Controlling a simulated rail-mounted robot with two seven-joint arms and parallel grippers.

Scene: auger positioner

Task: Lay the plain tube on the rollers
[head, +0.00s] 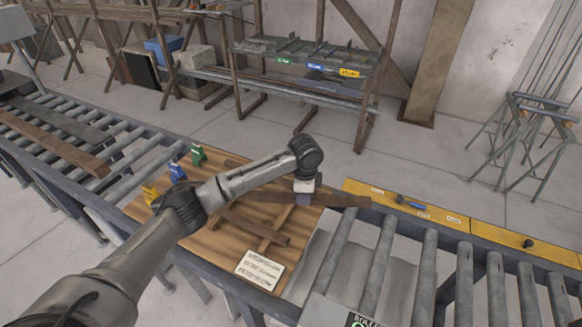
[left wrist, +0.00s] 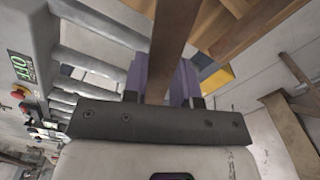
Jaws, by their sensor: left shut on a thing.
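My left gripper (head: 303,199) is shut on a long brown square tube (head: 342,199), with no marks visible on it. In the left wrist view the tube (left wrist: 170,35) runs between the purple fingers (left wrist: 165,78). In the head view the tube lies crosswise over the wooden table top (head: 205,245), its right end reaching past the table edge toward the rollers (head: 382,262). I cannot tell whether it touches what is beneath it. The rollers to the right of the table look bare where they show. My right gripper is not in view.
Other brown pieces (head: 252,226) lie crossed on the table, near green (head: 198,155), blue (head: 177,172) and yellow (head: 151,194) blocks and a white label card (head: 260,268). A yellow rail (head: 450,222) borders the right rollers. Left rollers (head: 130,147) carry dark bars (head: 55,142).

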